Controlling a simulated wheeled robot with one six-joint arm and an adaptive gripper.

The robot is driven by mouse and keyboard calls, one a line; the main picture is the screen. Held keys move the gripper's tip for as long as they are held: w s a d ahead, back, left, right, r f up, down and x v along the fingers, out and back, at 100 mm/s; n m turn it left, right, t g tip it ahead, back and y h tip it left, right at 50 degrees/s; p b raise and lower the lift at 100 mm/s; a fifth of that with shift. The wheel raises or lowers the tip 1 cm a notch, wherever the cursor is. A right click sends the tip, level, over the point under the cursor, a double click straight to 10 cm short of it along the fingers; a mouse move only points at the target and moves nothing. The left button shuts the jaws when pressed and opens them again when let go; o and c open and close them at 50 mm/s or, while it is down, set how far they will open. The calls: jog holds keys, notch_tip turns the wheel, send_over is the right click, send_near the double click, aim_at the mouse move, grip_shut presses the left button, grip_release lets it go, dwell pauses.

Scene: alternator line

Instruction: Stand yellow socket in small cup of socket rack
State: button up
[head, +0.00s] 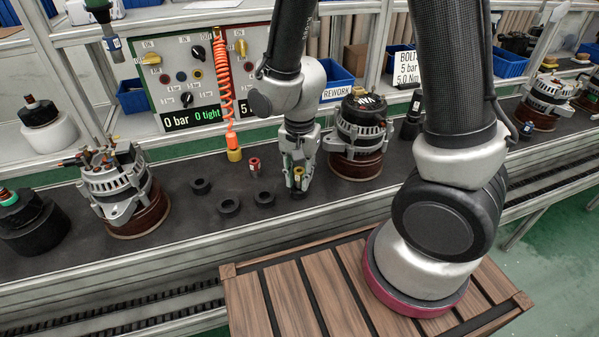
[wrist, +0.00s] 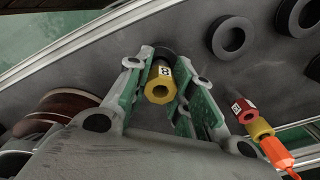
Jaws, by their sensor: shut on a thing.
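The yellow socket (wrist: 158,88), with a white number label, is between the fingers of my gripper (head: 299,172), which is shut on it. It also shows in the head view (head: 298,172), roughly upright over the belt. A black cup (wrist: 164,53) is at the socket's far end in the wrist view. I cannot tell whether the socket is inside this cup or just above it. Three other black cups stand to the left in the head view: one at the back (head: 200,186), one in front (head: 229,207) and one nearer my gripper (head: 264,198).
A red socket (head: 255,166) stands left of my gripper. The orange coiled hose (head: 224,80) ends in a yellow piece (head: 234,154) behind it. One alternator (head: 358,135) is close on the right, another (head: 118,185) at the left. The dark belt between the cups is clear.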

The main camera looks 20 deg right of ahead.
jog(key=shift+f, duration=0.65)
jog(key=o, duration=1)
notch_tip(320, 180, up, 12)
